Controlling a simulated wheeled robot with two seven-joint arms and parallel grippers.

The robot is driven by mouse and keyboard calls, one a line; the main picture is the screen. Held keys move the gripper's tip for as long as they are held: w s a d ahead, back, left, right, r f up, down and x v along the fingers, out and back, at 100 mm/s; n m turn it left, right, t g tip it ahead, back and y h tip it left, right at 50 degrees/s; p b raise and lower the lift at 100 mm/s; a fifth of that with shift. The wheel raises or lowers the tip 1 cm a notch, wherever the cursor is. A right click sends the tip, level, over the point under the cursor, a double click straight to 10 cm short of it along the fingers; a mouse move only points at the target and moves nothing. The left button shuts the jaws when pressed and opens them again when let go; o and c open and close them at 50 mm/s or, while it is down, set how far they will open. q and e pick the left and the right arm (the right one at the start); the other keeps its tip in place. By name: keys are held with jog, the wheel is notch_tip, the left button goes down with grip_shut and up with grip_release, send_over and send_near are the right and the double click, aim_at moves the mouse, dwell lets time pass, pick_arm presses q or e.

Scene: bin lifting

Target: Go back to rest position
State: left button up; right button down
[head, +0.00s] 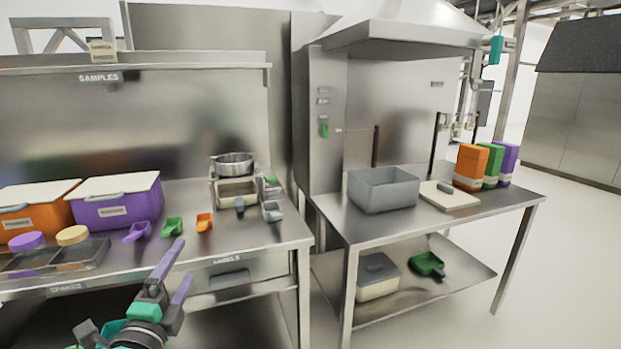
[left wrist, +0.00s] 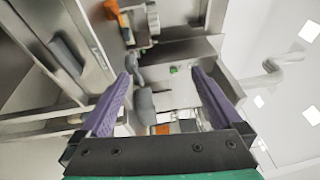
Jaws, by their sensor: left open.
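My left gripper (head: 186,259) is at the lower left of the head view, in front of the left bench's front edge. Its two purple fingers are apart with nothing between them, and they point up and to the right. In the left wrist view the same gripper (left wrist: 159,72) shows open, with background clutter seen past its fingers. My right gripper is in neither view. A grey open bin (head: 383,190) stands upright on the right steel table, well apart from my left gripper.
The left bench (head: 262,236) holds an orange bin (head: 33,212), a purple bin (head: 117,201), several scoops and a steel pot (head: 234,165). Floor is clear at far right.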

pick_arm(q)
jog(key=s+a+f+n+g+y, duration=0.15)
jog(key=s+f+n+g, duration=0.35)
jog(key=f, duration=0.5)
jog(key=s+a+f+n+g, duration=0.2)
jog(key=s+f+n+g, duration=0.15)
jog(key=f+n, duration=0.4)
jog(key=s+d+f+n+g+h, duration=0.1)
jog(key=s+d+f+n+g, duration=0.1)
jog(key=s+f+g, duration=0.3)
jog(key=s+d+f+n+g+h, duration=0.1)
jog(key=s+d+f+n+g, duration=0.15)
jog(key=s+f, duration=0.4)
notch_tip(320, 180, down, 15)
jog(key=p, duration=0.4)
jog(key=s+a+f+g+p, duration=0.1)
jog(key=s+f+p, duration=0.1)
jog(key=s+f, duration=0.5)
jog(key=s+a+f+m+g+p, duration=0.1)
jog(key=s+a+f+p, duration=0.1)
jog(key=s+f, duration=0.5)
jog(key=s, duration=0.5)
jog(key=shift+f, duration=0.3)
